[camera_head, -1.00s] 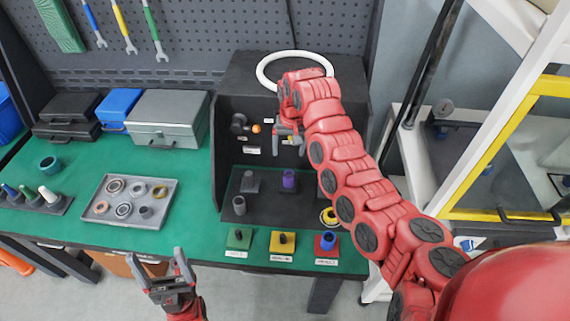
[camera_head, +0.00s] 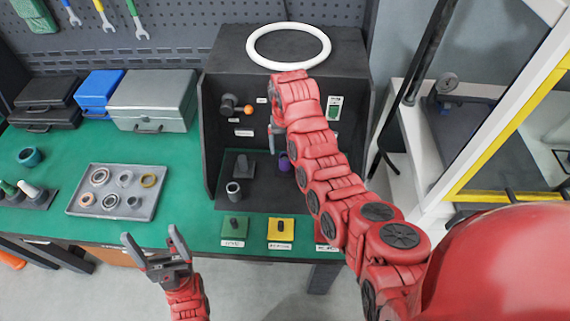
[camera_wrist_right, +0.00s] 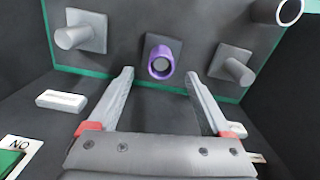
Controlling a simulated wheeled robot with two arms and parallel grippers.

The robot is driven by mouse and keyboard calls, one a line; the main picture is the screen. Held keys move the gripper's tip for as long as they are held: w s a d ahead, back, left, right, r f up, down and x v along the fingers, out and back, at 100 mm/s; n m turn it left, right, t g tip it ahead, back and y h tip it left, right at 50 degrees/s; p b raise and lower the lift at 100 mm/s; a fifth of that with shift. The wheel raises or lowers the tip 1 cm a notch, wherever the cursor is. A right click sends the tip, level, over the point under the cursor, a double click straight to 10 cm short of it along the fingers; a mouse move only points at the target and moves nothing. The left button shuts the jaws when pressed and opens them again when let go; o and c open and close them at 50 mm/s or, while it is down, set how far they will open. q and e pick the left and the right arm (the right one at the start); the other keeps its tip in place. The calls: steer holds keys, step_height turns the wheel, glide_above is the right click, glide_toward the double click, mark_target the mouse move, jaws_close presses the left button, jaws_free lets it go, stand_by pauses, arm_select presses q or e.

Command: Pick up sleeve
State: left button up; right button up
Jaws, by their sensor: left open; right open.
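A purple sleeve (camera_wrist_right: 160,62) sits around a grey post in the black booth; it shows ahead between the fingers in the right wrist view. In the head view only a sliver of the purple sleeve (camera_head: 285,162) shows beside my right arm. My right gripper (camera_wrist_right: 159,74) is open, with nothing between its fingers, and is apart from the sleeve. In the head view it is mostly hidden behind my arm. My left gripper (camera_head: 150,233) is open and empty in front of the table's front edge.
A white ring (camera_head: 289,29) rests on the booth top. A tray (camera_head: 90,207) of rings and a silver case (camera_head: 153,100) are on the left.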

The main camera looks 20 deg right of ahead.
mark_target(285, 159)
steer(key=shift+f, duration=0.3)
steer(key=shift+f+p, duration=0.35)
steer(key=shift+p, duration=0.15)
step_height(285, 159, down, 3)
steer(key=shift+f+p, duration=0.1)
steer(key=shift+p, duration=0.7)
steer(key=shift+w+f, duration=0.1)
steer(key=shift+f, duration=0.65)
jaws_close()
